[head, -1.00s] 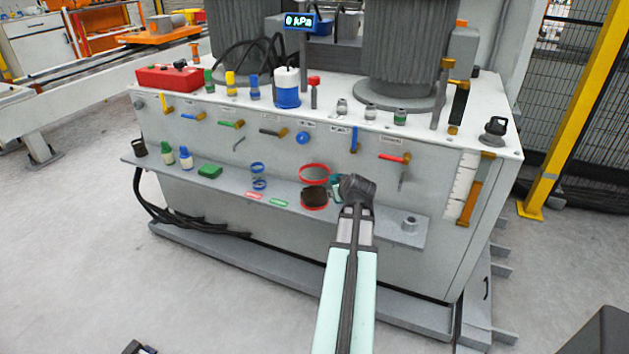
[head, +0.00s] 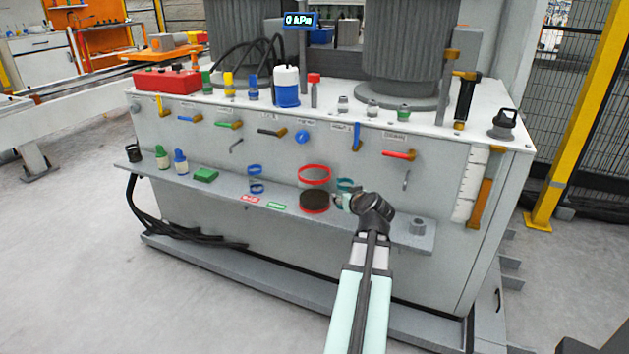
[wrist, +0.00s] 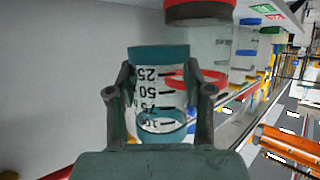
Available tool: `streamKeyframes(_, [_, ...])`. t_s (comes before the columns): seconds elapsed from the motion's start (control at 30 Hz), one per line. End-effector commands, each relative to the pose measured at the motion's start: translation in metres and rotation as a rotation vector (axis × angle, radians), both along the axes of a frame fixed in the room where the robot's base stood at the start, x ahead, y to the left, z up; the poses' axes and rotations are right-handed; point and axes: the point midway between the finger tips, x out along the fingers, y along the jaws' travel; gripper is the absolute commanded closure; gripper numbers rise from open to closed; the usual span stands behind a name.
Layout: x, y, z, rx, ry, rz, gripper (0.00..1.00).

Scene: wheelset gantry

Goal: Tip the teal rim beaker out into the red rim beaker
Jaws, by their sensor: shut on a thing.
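The red rim beaker (head: 314,175) stands upright on the grey shelf (head: 391,235) and holds something dark near its base. In the wrist view its red rim (wrist: 196,80) lies behind my gripper, with its red base at the top edge. My gripper (head: 354,202) is shut on the teal rim beaker (head: 346,185), just right of the red one. In the wrist view my gripper (wrist: 160,92) has one finger on each side of the teal rim beaker (wrist: 158,72), over its printed scale. The teal beaker looks about upright, apart from the red one. Its contents are not clear.
A blue-rimmed beaker (head: 256,170) stands left of the red one. Red and green labels (head: 249,199) lie on the shelf front. A green block (head: 205,175) and small bottles are farther left. A grey fitting (head: 417,226) stands at right. Valve handles (head: 399,155) project above.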

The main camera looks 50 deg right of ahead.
Motion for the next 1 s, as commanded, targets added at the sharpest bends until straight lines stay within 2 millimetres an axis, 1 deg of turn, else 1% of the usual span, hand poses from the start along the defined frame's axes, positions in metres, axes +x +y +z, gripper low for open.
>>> streamKeyframes(0.03, [-0.001, 0.000, -0.003, -0.002, -0.007, 0.000, 0.92])
streamKeyframes(0.27, [-0.002, 0.000, 0.001, -0.006, -0.027, 0.000, 0.92])
streamKeyframes(0.37, [-0.002, 0.000, 0.009, -0.006, -0.029, 0.000, 0.92])
streamKeyframes(0.8, [-0.002, 0.000, 0.056, -0.005, -0.029, 0.000, 0.92])
streamKeyframes(0.9, [-0.002, 0.000, 0.060, -0.005, -0.029, 0.000, 0.92])
streamKeyframes(1.0, [-0.002, 0.000, 0.060, -0.004, -0.029, 0.000, 0.92])
